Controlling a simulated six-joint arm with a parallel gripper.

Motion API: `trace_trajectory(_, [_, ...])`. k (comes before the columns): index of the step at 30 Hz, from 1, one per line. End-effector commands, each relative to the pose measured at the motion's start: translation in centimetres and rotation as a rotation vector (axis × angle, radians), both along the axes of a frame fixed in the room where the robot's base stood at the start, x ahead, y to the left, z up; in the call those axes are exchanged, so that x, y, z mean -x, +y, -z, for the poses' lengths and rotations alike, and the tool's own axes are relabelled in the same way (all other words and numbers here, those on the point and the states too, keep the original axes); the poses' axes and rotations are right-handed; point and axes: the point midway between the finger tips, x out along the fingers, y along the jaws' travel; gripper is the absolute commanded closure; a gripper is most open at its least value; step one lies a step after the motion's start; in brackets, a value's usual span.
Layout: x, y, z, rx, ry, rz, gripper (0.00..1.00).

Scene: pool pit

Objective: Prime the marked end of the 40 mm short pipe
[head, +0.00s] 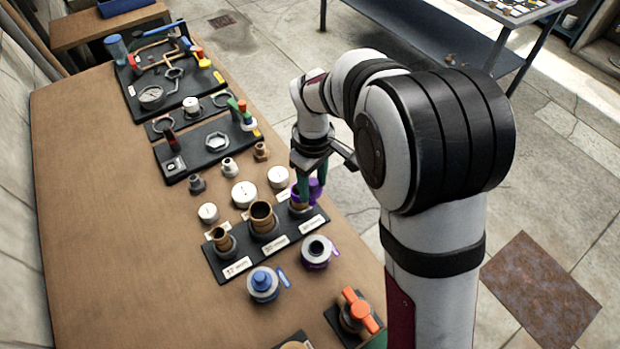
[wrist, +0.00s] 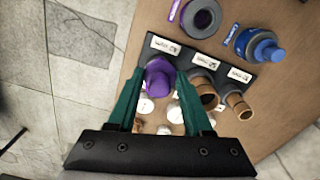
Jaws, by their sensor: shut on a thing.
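My gripper (head: 311,192) has its green fingers shut on a purple piece (head: 318,188), which looks like the primer's cap. In the wrist view, the purple piece (wrist: 158,80) sits between the fingertips (wrist: 160,71). It is at the right-hand pipe place of the black rack (head: 290,240). The pipe there is mostly hidden, and I cannot tell whether the piece touches it. The two other brown pipes stand upright: a wide middle one (head: 263,217) and a narrower left one (head: 222,241). The purple-trimmed primer can (head: 315,252) stands open in front, its mouth dark.
A blue-capped can (head: 263,283) and an orange-handled valve (head: 358,312) stand nearer. White round caps (head: 243,194) and small fittings lie behind the rack. Tool boards (head: 205,145) fill the far bench. Bare wood (head: 110,230) lies left.

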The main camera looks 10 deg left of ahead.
Motion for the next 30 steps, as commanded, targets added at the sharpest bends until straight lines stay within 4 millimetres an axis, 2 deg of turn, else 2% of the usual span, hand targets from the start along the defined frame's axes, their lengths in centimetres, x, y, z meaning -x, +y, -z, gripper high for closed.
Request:
trace_trajectory(18, [0.0, 0.0, -6.4, -0.001, -0.003, 0.0, 0.85])
trace_trajectory(22, [0.0, 0.0, -7.0, -0.001, -0.002, 0.0, 0.85])
trace_trajectory(30, [0.0, 0.0, -7.0, 0.0, -0.001, 0.0, 0.85])
